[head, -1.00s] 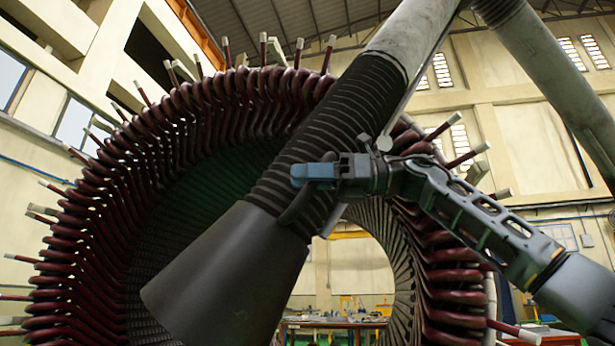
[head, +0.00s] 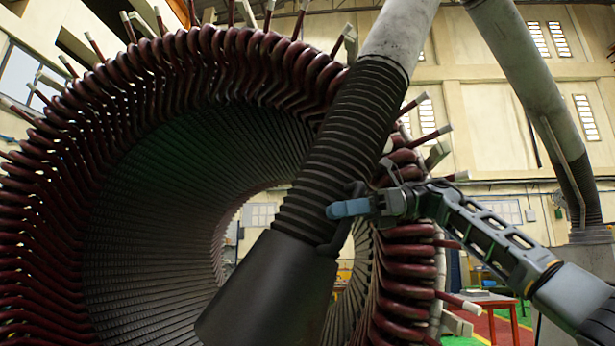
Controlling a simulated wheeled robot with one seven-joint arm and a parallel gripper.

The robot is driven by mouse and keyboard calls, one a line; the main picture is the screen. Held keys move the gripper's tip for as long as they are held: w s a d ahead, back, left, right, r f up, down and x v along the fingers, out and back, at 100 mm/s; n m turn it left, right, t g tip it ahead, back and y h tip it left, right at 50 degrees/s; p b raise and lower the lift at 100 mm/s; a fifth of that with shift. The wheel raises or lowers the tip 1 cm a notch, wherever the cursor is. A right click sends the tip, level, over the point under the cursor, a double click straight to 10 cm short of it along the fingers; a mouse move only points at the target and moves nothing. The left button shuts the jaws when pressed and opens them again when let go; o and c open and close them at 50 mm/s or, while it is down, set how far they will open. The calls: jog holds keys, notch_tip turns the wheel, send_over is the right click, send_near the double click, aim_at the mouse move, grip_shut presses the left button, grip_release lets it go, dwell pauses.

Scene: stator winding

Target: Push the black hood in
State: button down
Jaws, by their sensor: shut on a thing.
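The black hood (head: 270,290) is a dark cone at the lower end of a ribbed black hose (head: 335,150). It hangs tilted, its wide mouth toward the lower left, in front of the stator's open bore in the picture. The large stator (head: 150,190) has dark red winding ends around its rim. My gripper (head: 350,209), with blue fingertips, is at the right side of the hose, just above the hood. It is shut on the hood's curved black handle (head: 334,243); the fingers partly hide the handle. The hood's lower end is cut off by the frame.
A grey pipe (head: 400,35) carries the hose from above, and another thick pipe (head: 505,65) runs down at the right. Winding ends with pale tips stick out around the stator's rim, close to my arm. A red table (head: 490,302) stands at the lower right.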

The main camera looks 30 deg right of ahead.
jog(key=s+d+f+p, duration=0.1)
jog(key=d+f+p, duration=0.1)
jog(key=d, duration=0.7)
jog(key=shift+f+h, duration=0.3)
jog(key=shift+f, duration=0.35)
jog(key=c, duration=1)
grip_release()
jog(key=shift+f, duration=0.1)
jog(key=shift+o, duration=0.2)
jog(key=v, duration=0.7)
jog(key=shift+d, duration=0.3)
jog(key=shift+s+d, duration=0.1)
jog(key=shift+s, duration=0.05)
